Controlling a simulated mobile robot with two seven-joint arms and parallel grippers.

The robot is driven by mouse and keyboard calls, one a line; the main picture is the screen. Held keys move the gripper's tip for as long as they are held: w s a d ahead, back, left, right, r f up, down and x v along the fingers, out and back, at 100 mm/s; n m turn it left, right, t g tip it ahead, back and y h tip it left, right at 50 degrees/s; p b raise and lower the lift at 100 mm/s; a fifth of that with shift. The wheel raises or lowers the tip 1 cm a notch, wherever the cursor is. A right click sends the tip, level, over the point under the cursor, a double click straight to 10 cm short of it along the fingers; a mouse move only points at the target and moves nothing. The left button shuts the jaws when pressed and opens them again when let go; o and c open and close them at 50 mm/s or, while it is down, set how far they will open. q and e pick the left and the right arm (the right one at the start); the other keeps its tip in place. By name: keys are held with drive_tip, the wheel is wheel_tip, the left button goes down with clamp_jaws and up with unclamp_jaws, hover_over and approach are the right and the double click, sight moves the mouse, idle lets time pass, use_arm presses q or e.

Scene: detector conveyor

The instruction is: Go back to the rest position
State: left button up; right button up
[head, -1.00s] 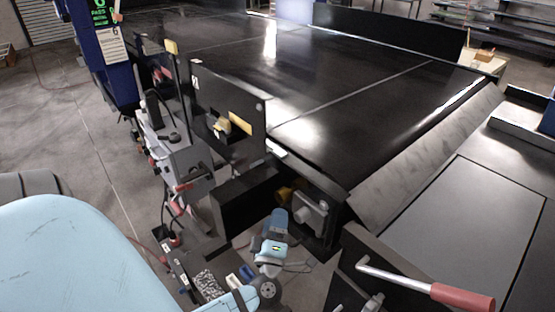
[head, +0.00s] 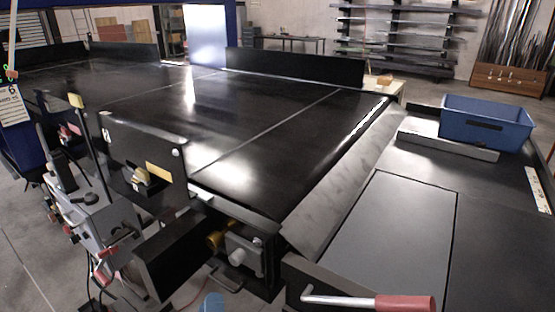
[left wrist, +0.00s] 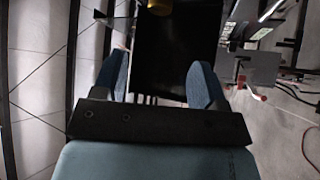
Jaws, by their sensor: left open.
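My left gripper (left wrist: 157,78) shows in the left wrist view. Its two blue fingers stand apart with nothing between them. A dark bar crosses the finger bases, and a light blue link of my arm fills the bottom of that view. A black panel lies beyond the gap. In the head view I cannot make out the left gripper clearly; a small blue piece (head: 212,303) shows at the bottom edge, and I cannot tell what it is. My right gripper is in neither view.
A wide black conveyor table (head: 255,150) fills the middle of the head view. A control box (head: 100,222) stands at its left. A grey side table (head: 388,225) at the right bears a blue bin (head: 487,124). A red-handled lever (head: 403,303) juts out in front.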

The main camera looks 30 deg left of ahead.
use_arm(q)
drive_tip(key=shift+d, duration=0.1)
drive_tip(key=d+f+m+t+h, duration=0.1)
drive_tip(key=d+f+m+h, duration=0.5)
drive_tip(key=d+m+h, duration=0.85)
drive_tip(key=s+a+f+m+g+h, duration=0.1)
drive_tip(key=s+f+m+g+h, duration=0.1)
drive_tip(key=s+f+m+g, duration=0.2)
wheel_tip(320, 180, down, 7)
drive_tip(key=m+g, duration=0.3)
drive_tip(key=m, duration=0.3)
drive_tip(key=shift+s+a, duration=0.2)
drive_tip(key=shift+a, duration=0.15)
drive_tip(key=shift+r, duration=0.1)
